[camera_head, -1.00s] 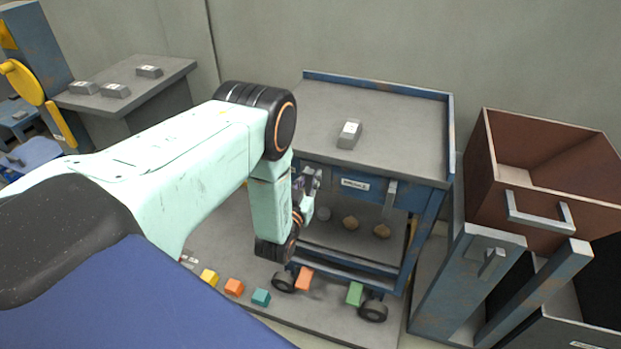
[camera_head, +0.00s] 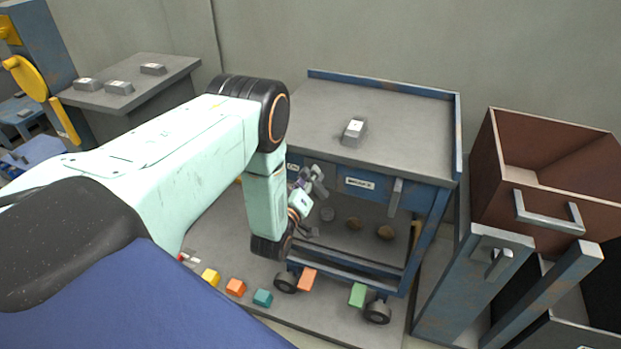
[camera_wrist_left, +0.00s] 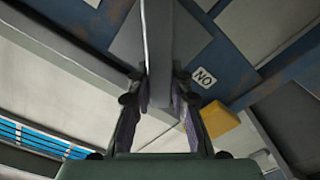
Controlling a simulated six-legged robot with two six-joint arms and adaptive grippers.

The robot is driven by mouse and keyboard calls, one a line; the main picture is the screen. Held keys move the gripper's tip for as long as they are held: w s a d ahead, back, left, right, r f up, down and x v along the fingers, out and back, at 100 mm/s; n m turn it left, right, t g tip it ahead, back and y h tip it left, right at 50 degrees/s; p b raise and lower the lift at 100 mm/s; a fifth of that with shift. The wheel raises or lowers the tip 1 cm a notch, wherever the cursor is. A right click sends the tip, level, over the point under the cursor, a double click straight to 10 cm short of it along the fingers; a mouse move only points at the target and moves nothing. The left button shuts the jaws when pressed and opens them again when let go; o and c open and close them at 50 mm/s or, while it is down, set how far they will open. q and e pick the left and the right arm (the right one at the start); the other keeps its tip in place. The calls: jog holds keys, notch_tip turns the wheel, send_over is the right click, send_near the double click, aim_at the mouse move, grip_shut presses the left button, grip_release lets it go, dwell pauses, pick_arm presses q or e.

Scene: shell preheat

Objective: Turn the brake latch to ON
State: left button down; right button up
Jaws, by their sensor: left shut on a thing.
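The blue cart (camera_head: 459,140) has two grey levers on its front rail. My left gripper (camera_head: 314,186) is at the left lever, in front of the cart. In the left wrist view the gripper (camera_wrist_left: 160,98) is shut on a flat grey latch handle (camera_wrist_left: 157,45), with one finger on each side. A white label (camera_wrist_left: 203,77) beside the handle reads ON, upside down in that view. The other grey lever (camera_head: 396,197) hangs at the right of the cart front. The latch's pivot is hard to make out. My right gripper is not in view.
A grey block (camera_head: 354,131) sits on the cart top. Several coloured blocks, such as a teal one (camera_head: 263,298), lie near the wheels. A brown bin (camera_head: 525,231) stands on the right. A yellow block (camera_wrist_left: 219,119) is near the handle in the wrist view.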

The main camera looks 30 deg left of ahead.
pick_arm(q)
jog(key=n, duration=0.2)
jog(key=f+n+b, duration=0.1)
jog(key=n+b, duration=0.1)
jog(key=n, duration=0.1)
jog(key=shift+s+a+f+n, duration=0.15)
jog(key=shift+a+f+n, duration=0.1)
jog(key=shift+a+n, duration=0.05)
jog(key=shift+f+n+b, duration=0.2)
jog(key=shift+n+b, duration=0.4)
jog(key=shift+n, duration=0.5)
jog(key=shift+f+n+b, duration=0.2)
jog(key=shift+n+b, duration=0.4)
jog(key=shift+n, duration=0.5)
jog(key=c, duration=1.2)
grip_release()
jog(key=shift+a+r, duration=0.1)
jog(key=v, duration=1.2)
